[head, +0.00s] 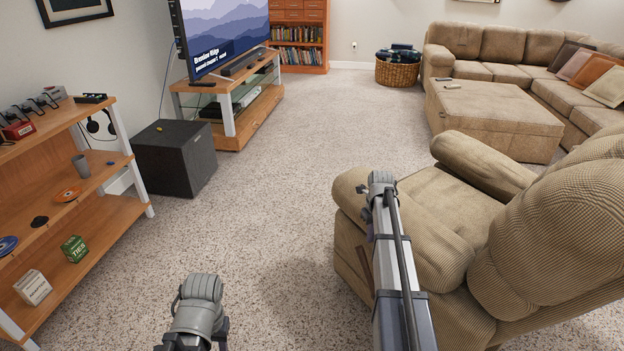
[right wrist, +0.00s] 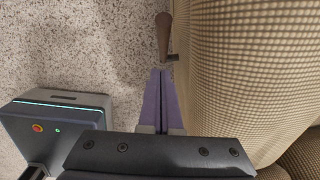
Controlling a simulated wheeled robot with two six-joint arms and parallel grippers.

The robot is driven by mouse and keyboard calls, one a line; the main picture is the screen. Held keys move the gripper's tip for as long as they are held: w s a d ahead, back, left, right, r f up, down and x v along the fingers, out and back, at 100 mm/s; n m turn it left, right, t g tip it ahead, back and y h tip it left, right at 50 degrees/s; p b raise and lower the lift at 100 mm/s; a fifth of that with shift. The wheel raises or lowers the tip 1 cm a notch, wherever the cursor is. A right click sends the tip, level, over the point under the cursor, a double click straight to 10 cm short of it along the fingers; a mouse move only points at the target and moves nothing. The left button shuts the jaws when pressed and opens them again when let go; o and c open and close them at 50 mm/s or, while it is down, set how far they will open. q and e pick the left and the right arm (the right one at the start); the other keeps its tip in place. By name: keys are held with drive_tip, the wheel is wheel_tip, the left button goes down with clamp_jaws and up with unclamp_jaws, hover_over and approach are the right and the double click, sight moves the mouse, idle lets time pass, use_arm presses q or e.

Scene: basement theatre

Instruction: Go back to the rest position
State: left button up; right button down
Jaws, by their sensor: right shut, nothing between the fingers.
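My right gripper (head: 366,215) hangs off the end of my outstretched right arm, beside the near left side of the tan corduroy recliner (head: 425,225). In the right wrist view its purple fingers (right wrist: 160,74) are together with nothing between them. A brown lever (right wrist: 163,38) on the recliner's side appears just past the fingertips; I cannot tell whether they touch. The lever also shows below the gripper in the head view (head: 363,266).
A wooden shelf unit (head: 108,222) with small items stands at the left, beside a black subwoofer (head: 175,158). The TV stand (head: 245,120) is farther back. A tan ottoman (head: 490,110) and sectional sofa (head: 510,72) fill the back right. Speckled carpet (head: 275,190) lies clear in the middle.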

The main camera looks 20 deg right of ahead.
drive_tip(key=s+a+n, duration=0.3)
drive_tip(key=a+n, duration=0.6)
drive_tip(key=a, duration=0.3)
drive_tip(key=s+a+n, duration=0.4)
drive_tip(key=a+n, duration=0.5)
drive_tip(key=a, duration=0.3)
drive_tip(key=s+a+n+g+h, duration=0.1)
drive_tip(key=s+a+n, duration=1.4)
drive_tip(key=n, duration=0.6)
wheel_tip(320, 180, up, 32)
drive_tip(key=a+p, duration=0.1)
drive_tip(key=p, duration=3.1)
drive_tip(key=shift+w+r, duration=0.25)
drive_tip(key=shift+w, duration=0.05)
drive_tip(key=shift+a, duration=0.1)
